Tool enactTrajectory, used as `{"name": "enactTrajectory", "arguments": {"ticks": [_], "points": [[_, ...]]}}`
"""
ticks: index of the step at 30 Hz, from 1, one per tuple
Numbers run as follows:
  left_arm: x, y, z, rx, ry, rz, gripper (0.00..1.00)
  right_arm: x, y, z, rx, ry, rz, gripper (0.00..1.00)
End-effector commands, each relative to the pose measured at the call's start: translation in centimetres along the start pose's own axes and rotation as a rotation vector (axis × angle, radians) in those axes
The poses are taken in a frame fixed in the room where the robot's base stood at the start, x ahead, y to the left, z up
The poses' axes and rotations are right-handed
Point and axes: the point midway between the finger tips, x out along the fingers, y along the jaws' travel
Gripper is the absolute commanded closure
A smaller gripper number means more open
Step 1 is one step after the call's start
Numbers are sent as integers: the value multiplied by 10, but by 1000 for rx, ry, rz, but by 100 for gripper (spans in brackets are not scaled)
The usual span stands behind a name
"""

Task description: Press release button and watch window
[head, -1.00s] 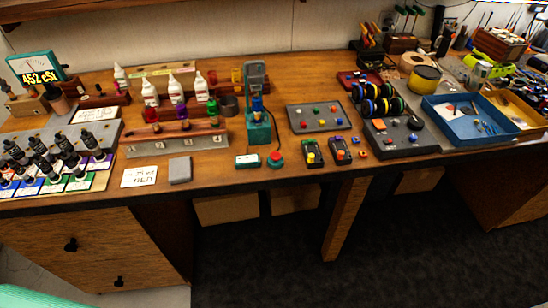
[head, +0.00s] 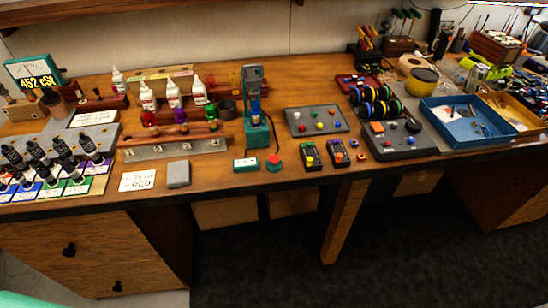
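A red round button (head: 274,160) on a dark green base stands near the front edge of the bench, in the middle of the head view. It is the likeliest release button. Just left of it lies a small teal box (head: 245,164) with a pale face, possibly the window; its text is too small to read. Behind them stands a teal upright device (head: 255,105) with a grey top and a blue part in its middle. Neither of my grippers shows, and nothing touches the button.
A grey block (head: 178,174) and a white card marked RED (head: 138,180) lie to the left. Dropper bottles (head: 62,154) stand at far left, near a gauge reading 452 cSt (head: 37,77). A grey panel with coloured knobs (head: 318,121) and two small black devices lie right.

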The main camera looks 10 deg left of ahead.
Motion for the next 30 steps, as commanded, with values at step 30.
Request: {"name": "enactTrajectory", "arguments": {"ticks": [30], "points": [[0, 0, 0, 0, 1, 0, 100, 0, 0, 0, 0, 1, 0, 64]]}}
